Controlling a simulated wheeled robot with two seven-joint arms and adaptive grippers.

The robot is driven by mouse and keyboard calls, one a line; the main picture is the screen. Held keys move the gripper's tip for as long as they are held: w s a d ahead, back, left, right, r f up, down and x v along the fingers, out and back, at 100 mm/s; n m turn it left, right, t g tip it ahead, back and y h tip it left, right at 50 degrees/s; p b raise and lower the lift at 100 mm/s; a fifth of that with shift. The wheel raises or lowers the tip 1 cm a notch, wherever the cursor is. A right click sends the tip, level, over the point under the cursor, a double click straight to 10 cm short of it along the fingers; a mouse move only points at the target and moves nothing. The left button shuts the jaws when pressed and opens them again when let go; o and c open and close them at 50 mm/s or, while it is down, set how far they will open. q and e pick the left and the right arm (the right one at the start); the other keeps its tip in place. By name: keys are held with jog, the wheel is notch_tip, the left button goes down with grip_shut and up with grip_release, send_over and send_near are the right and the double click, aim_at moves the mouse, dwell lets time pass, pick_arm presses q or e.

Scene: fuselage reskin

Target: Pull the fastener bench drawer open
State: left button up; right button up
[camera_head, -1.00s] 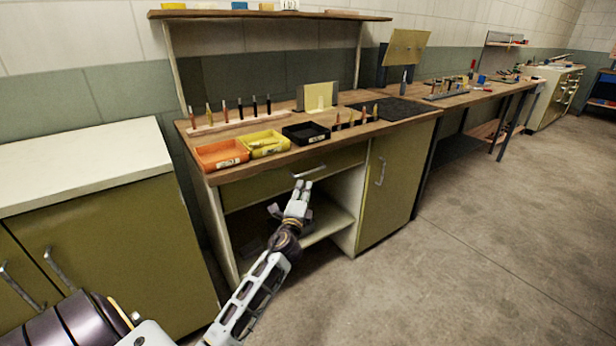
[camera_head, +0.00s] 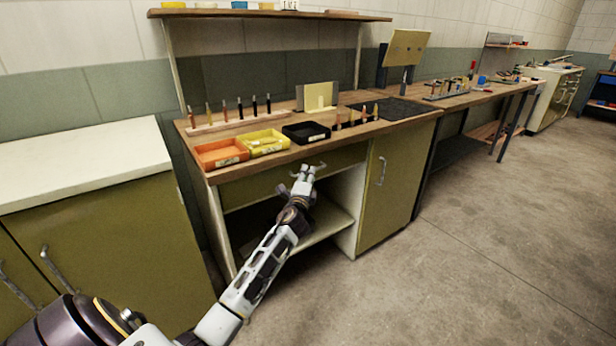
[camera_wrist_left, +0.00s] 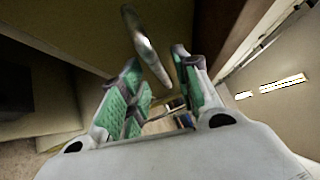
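The fastener bench (camera_head: 230,177) has an olive drawer front (camera_head: 252,188) under its wooden top. The drawer sits shut, flush with the bench. Its silver bar handle (camera_head: 320,166) is partly hidden by my left gripper (camera_head: 304,172) in the head view. In the left wrist view the handle (camera_wrist_left: 146,42) runs slantwise just ahead of my left gripper (camera_wrist_left: 157,80), its near end reaching in between the fingers. The two green-padded fingers are apart, one on each side; I cannot tell whether either touches the handle. My right gripper is not in view.
Orange (camera_head: 221,154), yellow (camera_head: 263,142) and black (camera_head: 306,132) trays stand at the bench's front edge. An open shelf space (camera_head: 330,220) lies below the drawer, with a cabinet door (camera_head: 392,185) to its right. A white-topped cabinet (camera_head: 80,165) stands left. The floor in front is clear.

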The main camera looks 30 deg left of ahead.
pick_arm(q)
jog(key=shift+w+a+r, duration=0.1)
jog(key=shift+w+a, duration=0.15)
jog(key=shift+w, duration=0.3)
grip_shut()
